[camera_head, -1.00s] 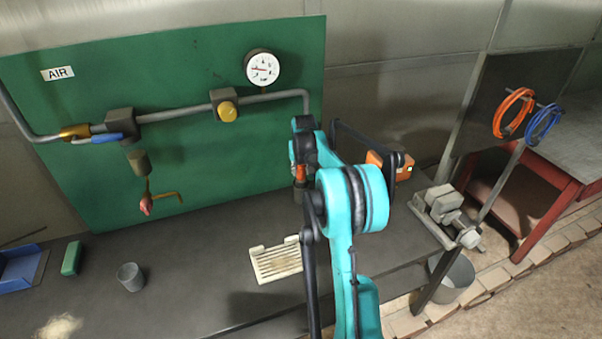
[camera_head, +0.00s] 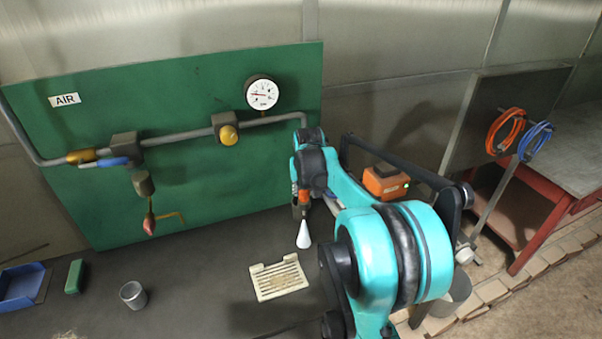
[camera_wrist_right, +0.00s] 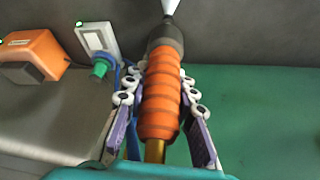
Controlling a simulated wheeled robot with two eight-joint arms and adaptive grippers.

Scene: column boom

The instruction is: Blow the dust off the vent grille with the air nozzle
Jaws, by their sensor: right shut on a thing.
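The cream vent grille (camera_head: 264,283) lies flat on the dark bench with tan dust over its slats. My right gripper (camera_wrist_right: 158,90) is shut on the orange ribbed grip of the air nozzle (camera_wrist_right: 160,110). In the head view the air nozzle (camera_head: 304,198) hangs tip down above the bench, beyond the grille and to its right. A white cone (camera_head: 304,235) extends from its dark tip; I cannot tell whether it is air or a solid part. My right arm hides part of the bench. My left gripper is out of view.
The green panel (camera_head: 220,180) behind carries a pipe, a gauge (camera_head: 262,93) and a valve with a blue handle (camera_head: 113,161). A metal cup (camera_head: 133,294), a green block (camera_head: 74,276) and a blue tray (camera_head: 20,287) stand left. An orange box (camera_head: 386,182) is behind my arm.

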